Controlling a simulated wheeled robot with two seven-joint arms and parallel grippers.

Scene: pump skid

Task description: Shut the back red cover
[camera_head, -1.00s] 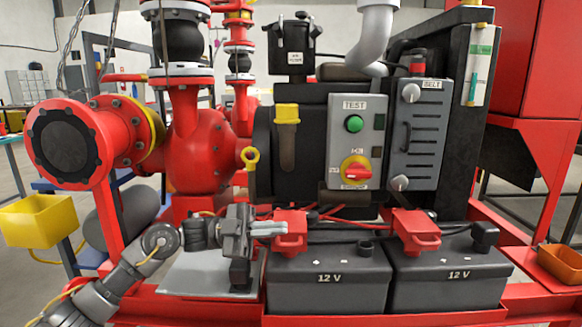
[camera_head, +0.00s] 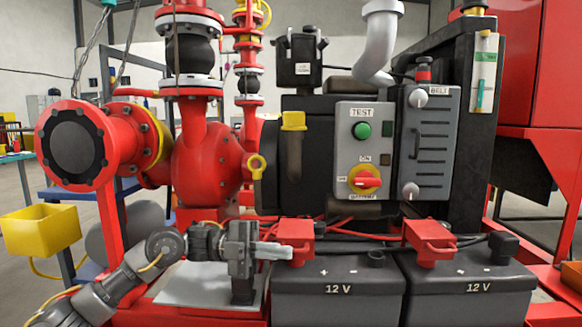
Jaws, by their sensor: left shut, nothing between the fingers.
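Two red covers sit on top of two black 12 V batteries standing side by side. The left-hand cover (camera_head: 296,240) is on the left battery (camera_head: 335,293), and the right-hand cover (camera_head: 431,241) is on the right battery (camera_head: 470,291). I cannot tell which one is the back cover, or clearly how far either is open. My left gripper (camera_head: 286,251) is shut and empty, its fingertips pointing right at the lower left side of the left-hand cover. They overlap its edge in the picture; contact is unclear. My right gripper is not in view.
A grey control box (camera_head: 362,155) and a slatted belt panel (camera_head: 427,140) stand behind the batteries. Red cables run behind the covers. A red pump (camera_head: 205,165) stands at left, and a yellow bin (camera_head: 40,230) further left. Open space lies above the battery tops.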

